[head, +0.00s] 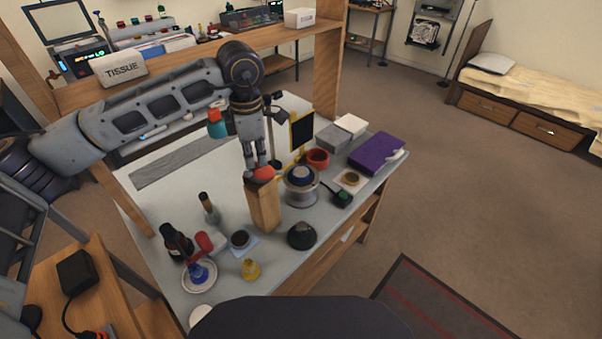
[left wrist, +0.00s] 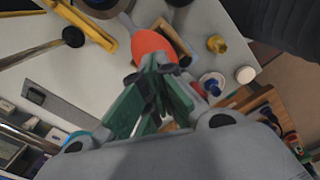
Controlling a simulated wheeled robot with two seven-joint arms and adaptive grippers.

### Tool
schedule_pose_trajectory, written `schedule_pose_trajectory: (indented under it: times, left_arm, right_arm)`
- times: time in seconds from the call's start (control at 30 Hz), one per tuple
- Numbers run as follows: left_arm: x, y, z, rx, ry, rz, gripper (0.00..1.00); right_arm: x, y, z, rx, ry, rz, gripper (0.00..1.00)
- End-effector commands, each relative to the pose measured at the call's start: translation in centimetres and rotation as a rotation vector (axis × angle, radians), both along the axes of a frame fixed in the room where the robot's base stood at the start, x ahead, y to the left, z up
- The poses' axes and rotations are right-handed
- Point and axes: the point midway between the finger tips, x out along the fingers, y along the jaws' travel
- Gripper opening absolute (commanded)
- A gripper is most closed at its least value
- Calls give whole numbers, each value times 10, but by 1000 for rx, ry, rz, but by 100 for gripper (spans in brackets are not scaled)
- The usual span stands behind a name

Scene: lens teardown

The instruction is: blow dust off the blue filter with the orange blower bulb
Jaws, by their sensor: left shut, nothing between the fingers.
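The orange blower bulb (head: 263,174) sits at the top of a wooden block (head: 262,207) on the workbench. It shows just past my fingertips in the left wrist view (left wrist: 150,44). My left gripper (head: 262,164) points down right over the bulb, with its fingers shut and empty. Its green finger pads (left wrist: 152,88) come together in the left wrist view. I cannot tell whether the tips touch the bulb. A round blue face tops a silver holder (head: 301,187) right of the block; I cannot tell if it is the blue filter. My right gripper is not in view.
A dark cone (head: 301,236), a yellow bottle (head: 251,269), a blue bottle on a white saucer (head: 197,273) and dark bottles (head: 175,241) stand near the front. A red ring (head: 317,158) and a purple case (head: 376,153) lie at right. The grey strip (head: 184,161) is mostly clear.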

Motion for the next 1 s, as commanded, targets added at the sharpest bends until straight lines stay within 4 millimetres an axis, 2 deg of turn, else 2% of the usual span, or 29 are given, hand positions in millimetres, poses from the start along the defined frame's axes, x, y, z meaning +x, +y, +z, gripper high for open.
schedule_pose_trajectory:
  times: [0.37, 1.0]
  left_arm:
    - [0, 0, 18, 0, 0, -1, 0]
    - [0, 0, 18, -1, -1, 0, 0]
  right_arm:
    - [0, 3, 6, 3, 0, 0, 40]
    - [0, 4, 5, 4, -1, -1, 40]
